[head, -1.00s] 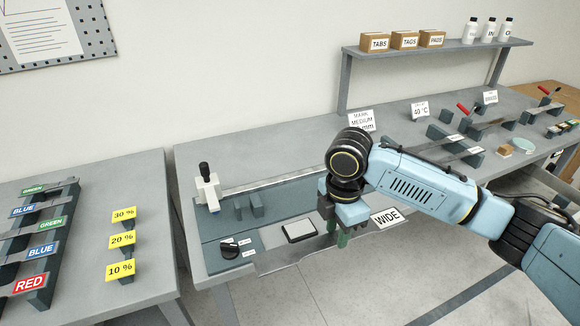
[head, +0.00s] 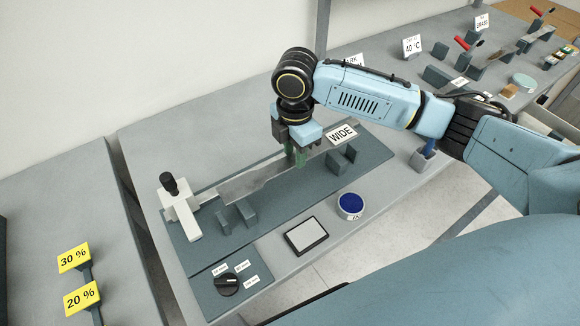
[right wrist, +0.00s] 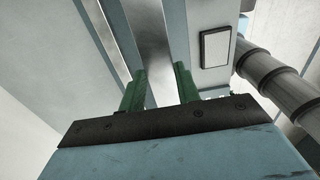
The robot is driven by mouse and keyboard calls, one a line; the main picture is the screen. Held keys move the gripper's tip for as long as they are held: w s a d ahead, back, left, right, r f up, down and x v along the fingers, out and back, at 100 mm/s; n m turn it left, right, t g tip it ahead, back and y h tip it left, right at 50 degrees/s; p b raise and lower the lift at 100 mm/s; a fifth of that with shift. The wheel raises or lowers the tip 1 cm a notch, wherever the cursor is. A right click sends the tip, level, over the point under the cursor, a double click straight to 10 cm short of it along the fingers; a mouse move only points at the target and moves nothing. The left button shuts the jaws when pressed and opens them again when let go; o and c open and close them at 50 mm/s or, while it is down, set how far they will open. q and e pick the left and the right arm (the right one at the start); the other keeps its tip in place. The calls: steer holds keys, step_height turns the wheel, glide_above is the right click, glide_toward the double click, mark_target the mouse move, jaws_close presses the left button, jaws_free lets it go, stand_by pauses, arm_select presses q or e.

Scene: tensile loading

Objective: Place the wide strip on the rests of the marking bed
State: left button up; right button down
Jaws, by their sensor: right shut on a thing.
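The wide strip (head: 258,183) is a flat, shiny grey metal bar with a white WIDE label (head: 342,133) near its right end. My right gripper (head: 296,157) is shut on it with green fingertips, around its middle to right part. The strip also shows between the fingers (right wrist: 160,82) in the right wrist view, as a bright band (right wrist: 152,40). The marking bed (head: 205,250) is a dark teal plate. Its rests are small upright blocks at left (head: 247,214) and right (head: 336,161). The strip appears behind the rests in the picture; its height above the bed is unclear. My left gripper is not in view.
A white device with a black knob (head: 178,205) stands at the bed's left end. A black dial (head: 227,284), a framed pad (head: 306,235) and a round blue-topped tin (head: 351,205) are at the front. A yellow 20 % tag (head: 82,298) stands on the left table.

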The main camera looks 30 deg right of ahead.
step_height(320, 180, down, 2)
steer(key=shift+s, duration=0.15)
steer(key=shift+f, duration=2.65)
steer(key=shift+f, duration=0.1)
steer(key=c, duration=1)
jaws_free()
step_height(320, 180, up, 12)
steer(key=shift+r, duration=0.1)
